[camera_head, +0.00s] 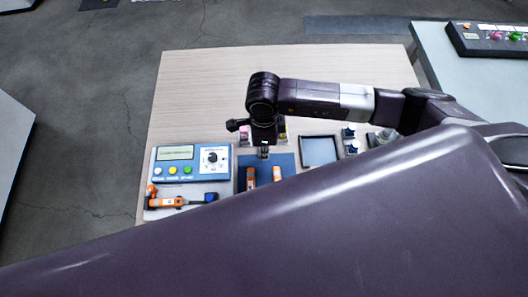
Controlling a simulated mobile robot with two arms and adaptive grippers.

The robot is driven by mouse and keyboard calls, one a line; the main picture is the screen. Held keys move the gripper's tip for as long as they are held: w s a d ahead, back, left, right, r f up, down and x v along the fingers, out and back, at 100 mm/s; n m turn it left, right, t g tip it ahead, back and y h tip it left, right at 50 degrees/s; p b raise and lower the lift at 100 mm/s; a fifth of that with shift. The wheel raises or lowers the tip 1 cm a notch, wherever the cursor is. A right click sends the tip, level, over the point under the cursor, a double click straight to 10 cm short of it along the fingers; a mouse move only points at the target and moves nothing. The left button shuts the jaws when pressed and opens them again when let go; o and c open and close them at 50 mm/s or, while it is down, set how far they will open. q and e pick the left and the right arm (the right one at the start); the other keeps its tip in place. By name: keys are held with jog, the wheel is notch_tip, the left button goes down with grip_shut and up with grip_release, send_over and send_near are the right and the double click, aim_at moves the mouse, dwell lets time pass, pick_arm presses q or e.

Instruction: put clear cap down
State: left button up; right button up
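My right arm reaches in from the right. Its gripper (264,153) points down over the back part of a blue mat (285,162) on the table. The fingertips are small and dark here, and I cannot tell whether they are open or shut or hold anything. I cannot make out the clear cap; it may be hidden by the gripper or too small to see. Two orange-and-white pieces (251,174) (277,173) lie on the mat, just in front of the gripper. My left gripper is not in view.
A blue instrument (190,160) with a screen, dial and buttons stands left on the wooden table (200,85). An orange tool (165,202) lies in front of it. A dark-rimmed tray (319,150) and small items (349,139) are right. My large arm link covers the foreground. The table's back is clear.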

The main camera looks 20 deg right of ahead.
notch_tip(320, 180, down, 4)
jog(key=shift+r+p, duration=0.15)
jog(key=shift+p, duration=0.15)
jog(key=shift+f, duration=0.2)
jog(key=shift+f, duration=0.25)
jog(key=o, duration=0.9)
jog(key=shift+c, duration=0.2)
jog(key=shift+r, duration=0.1)
